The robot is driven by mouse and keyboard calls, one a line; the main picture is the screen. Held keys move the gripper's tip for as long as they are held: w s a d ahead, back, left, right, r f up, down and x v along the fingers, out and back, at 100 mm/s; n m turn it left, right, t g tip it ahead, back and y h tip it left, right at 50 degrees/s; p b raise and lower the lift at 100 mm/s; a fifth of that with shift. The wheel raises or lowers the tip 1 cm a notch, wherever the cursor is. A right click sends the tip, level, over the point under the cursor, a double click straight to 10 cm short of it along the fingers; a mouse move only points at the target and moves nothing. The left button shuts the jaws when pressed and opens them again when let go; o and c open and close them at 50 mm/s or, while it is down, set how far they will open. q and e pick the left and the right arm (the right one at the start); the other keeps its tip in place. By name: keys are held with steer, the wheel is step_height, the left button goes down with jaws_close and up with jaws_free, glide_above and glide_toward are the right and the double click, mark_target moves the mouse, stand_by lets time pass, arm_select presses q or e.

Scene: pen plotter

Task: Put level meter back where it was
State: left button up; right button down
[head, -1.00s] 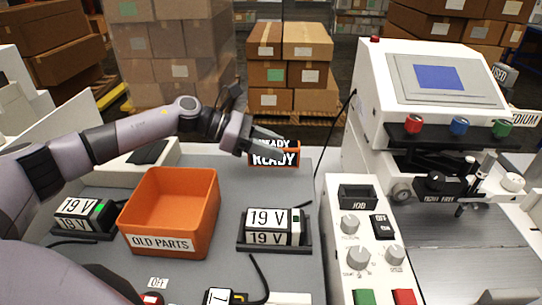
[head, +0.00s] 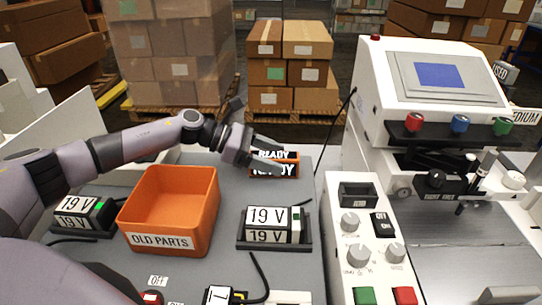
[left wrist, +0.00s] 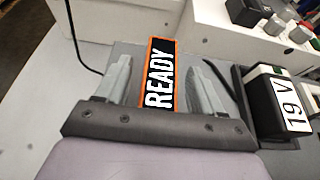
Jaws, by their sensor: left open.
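No thing in view is labelled as a level meter. A black block with an orange rim, marked READY (head: 288,170), sits at the far edge of the grey bench top (head: 230,180). My left gripper (head: 279,154) is open, with a finger on either side of this block. In the left wrist view the READY block (left wrist: 159,75) lies between the two spread fingers (left wrist: 160,85), with gaps visible on both sides. Its lower end is hidden by the gripper body. My right gripper is not in view.
An orange OLD PARTS bin (head: 159,240) stands left of centre. One 19 V block sits in a dark holder (head: 274,246) at centre; another 19 V block (head: 82,212) is at left. A control panel (head: 365,250) and plotter (head: 430,80) bound the right. A black cable (head: 327,150) hangs nearby.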

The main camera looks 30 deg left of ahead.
mark_target(265, 154)
arm_select(q)
steer(key=shift+r, duration=0.15)
steer(key=b+v, duration=0.1)
steer(key=v, duration=0.5)
steer(key=shift+a, duration=0.15)
steer(key=shift+s+a+r+b, duration=0.25)
steer(key=shift+a+r+b, duration=0.1)
steer(key=shift+a, duration=0.1)
